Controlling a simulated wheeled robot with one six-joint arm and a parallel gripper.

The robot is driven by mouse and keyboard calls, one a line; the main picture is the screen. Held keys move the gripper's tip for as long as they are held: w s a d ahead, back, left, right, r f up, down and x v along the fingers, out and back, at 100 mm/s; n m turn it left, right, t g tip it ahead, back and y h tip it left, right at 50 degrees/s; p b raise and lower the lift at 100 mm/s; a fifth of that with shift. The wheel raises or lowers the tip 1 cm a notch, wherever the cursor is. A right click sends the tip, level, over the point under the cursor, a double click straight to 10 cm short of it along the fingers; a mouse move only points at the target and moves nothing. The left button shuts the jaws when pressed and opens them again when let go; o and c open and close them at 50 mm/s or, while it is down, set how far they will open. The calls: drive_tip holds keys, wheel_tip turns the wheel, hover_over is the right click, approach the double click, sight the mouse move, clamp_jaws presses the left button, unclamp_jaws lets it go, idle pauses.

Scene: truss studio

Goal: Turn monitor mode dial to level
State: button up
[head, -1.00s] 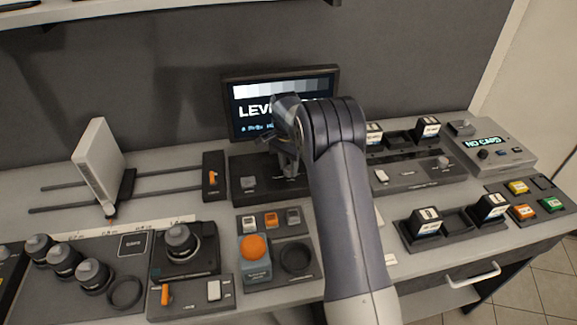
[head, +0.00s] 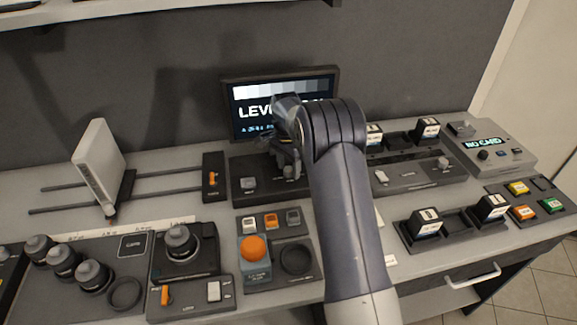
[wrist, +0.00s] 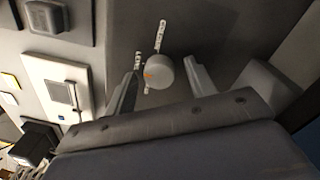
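The monitor (head: 236,119) stands at the back of the desk. Its screen shows large text starting "LEVE", with the rest hidden behind my arm. The mode dial (wrist: 160,72) is a pale round knob in the wrist view, with an orange mark on its left side. Small white labels surround it, too small to read surely; the mark faces the left side, near two of them. The dial also shows on the dark panel in the head view (head: 291,171). My gripper (wrist: 163,75) is open, its fingers on either side of the dial with gaps visible.
A panel button (head: 248,183) sits left of the dial. An orange slider (head: 212,178) stands farther left, and the orange push button (head: 253,247) is in front. Card blocks in trays (head: 460,222) stand to the right.

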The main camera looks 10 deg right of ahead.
sight(287, 168)
wheel_tip(287, 168, up, 11)
drive_tip(key=b, duration=0.1)
drive_tip(key=shift+w+a, duration=0.2)
drive_tip(key=shift+w, duration=0.05)
idle(0.3)
drive_tip(key=shift+f, duration=0.1)
drive_tip(key=f, duration=0.7)
drive_tip(key=f+p, duration=0.1)
drive_tip(key=f, duration=0.2)
drive_tip(key=shift+s+d+f, duration=0.2)
drive_tip(key=shift+s+f, duration=0.1)
drive_tip(key=shift+f, duration=0.15)
drive_tip(key=shift+n, duration=0.3)
